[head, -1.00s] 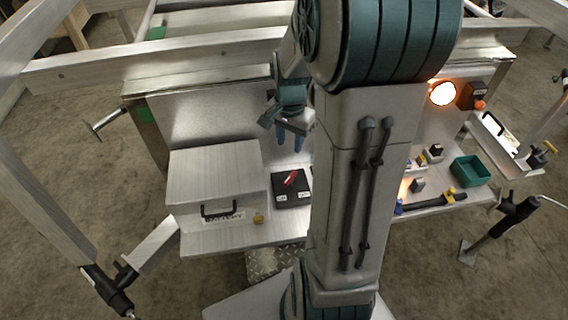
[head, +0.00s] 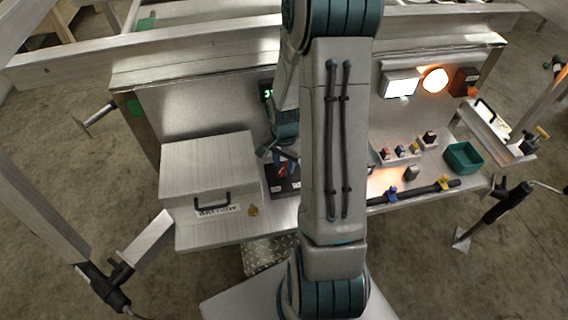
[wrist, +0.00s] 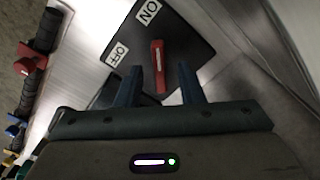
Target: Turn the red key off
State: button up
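The red key (head: 283,169) sits on a black switch plate (head: 289,187) on the bench, right of the white box. In the wrist view the key (wrist: 157,66) stands out from the plate (wrist: 183,42), with an ON label (wrist: 149,12) and an OFF label (wrist: 117,54) beside it. My gripper (wrist: 158,76) is open, its two blue fingers apart on either side of the key. In the wrist view I see gaps between the key and both fingers. In the head view my gripper (head: 279,156) is right at the key and partly hides it.
A white box (head: 210,165) with a black handle stands left of the plate. A green bin (head: 464,157), a lit orange lamp (head: 435,79) and a tray of small coloured parts (head: 402,154) are at the right. A metal back panel (head: 200,110) rises behind the bench.

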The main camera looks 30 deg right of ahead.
jog(key=shift+f, duration=0.4)
grip_shut()
